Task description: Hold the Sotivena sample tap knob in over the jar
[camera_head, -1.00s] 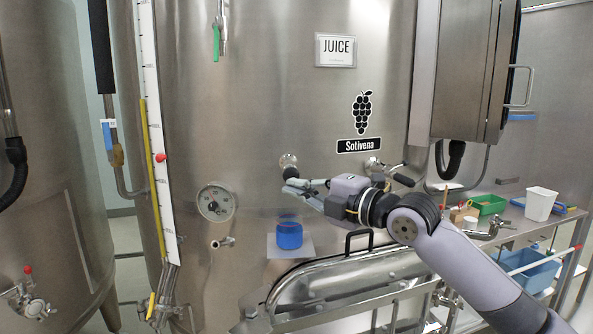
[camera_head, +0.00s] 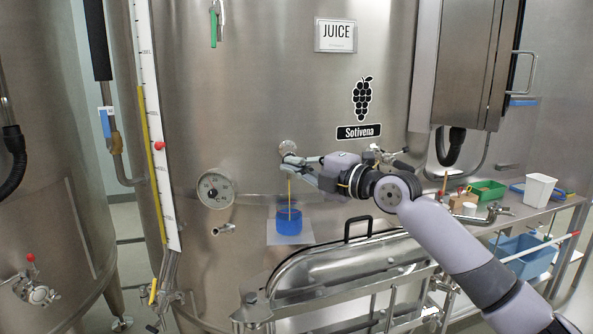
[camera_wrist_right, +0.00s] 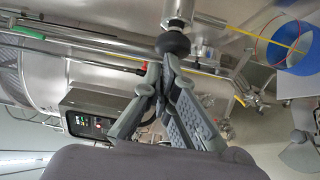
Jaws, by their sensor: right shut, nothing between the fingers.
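The Sotivena sample tap (camera_head: 287,148) sticks out of the vat wall. My right gripper (camera_head: 289,162) is shut, its joined fingertips at the tap's front. In the right wrist view, the black round tap knob (camera_wrist_right: 173,44) is right at the fingertips (camera_wrist_right: 166,62) and seems to touch them; nothing is between the fingers. A thin yellow stream (camera_head: 289,190) runs down from the tap into the blue jar (camera_head: 289,224), which stands on a small pale shelf (camera_head: 306,238). The jar also shows in the wrist view (camera_wrist_right: 300,58). My left gripper is out of view.
A dial gauge (camera_head: 215,188) and a small valve (camera_head: 224,229) are to the left of the jar. A hatch with a black handle (camera_head: 357,222) is below right. A side table (camera_head: 530,216) holds a green tray (camera_head: 488,190) and white tub (camera_head: 539,190).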

